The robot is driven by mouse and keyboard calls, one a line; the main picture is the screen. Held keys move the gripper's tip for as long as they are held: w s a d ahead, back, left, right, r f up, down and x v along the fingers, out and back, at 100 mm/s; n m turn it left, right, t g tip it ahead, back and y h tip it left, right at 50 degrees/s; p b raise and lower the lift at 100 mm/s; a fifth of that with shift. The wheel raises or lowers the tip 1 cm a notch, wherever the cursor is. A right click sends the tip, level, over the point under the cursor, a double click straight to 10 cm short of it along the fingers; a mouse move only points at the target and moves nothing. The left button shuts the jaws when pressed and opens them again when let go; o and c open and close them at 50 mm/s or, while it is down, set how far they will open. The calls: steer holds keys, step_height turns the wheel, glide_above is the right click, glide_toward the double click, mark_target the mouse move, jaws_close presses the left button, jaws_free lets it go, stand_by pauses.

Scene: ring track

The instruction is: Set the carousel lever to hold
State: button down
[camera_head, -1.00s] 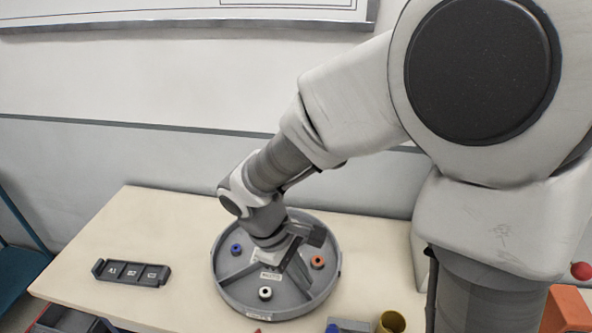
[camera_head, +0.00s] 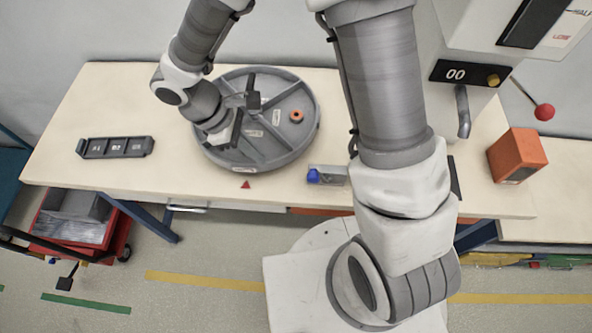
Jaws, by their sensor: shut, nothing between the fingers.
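The carousel (camera_head: 305,140) is a round grey tray with raised dividers, standing on the table. An orange ring (camera_head: 296,116) sits in its right compartment. My gripper (camera_head: 236,128) is shut and empty, low over the left-centre of the carousel. It and my wrist cover part of the tray, and I cannot tell whether it touches anything. A dark upright piece (camera_head: 253,98) shows near the hub. A small blue piece (camera_head: 313,176) on a grey base stands at the carousel's front right. I cannot tell which part is the lever or read its setting.
A dark slotted rack (camera_head: 115,148) lies on the table at left. A red triangle mark (camera_head: 245,184) is at the front edge. At right are an orange box (camera_head: 517,156) and a machine with a red-ball lever (camera_head: 544,112). My arm hides the table between.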

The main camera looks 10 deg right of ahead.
mark_target(318, 180)
steer(key=s+d+f+p, duration=0.1)
steer(key=s+d+f, duration=0.1)
steer(key=d+f, duration=0.6)
steer(key=shift+d, duration=0.1)
stand_by(0.8)
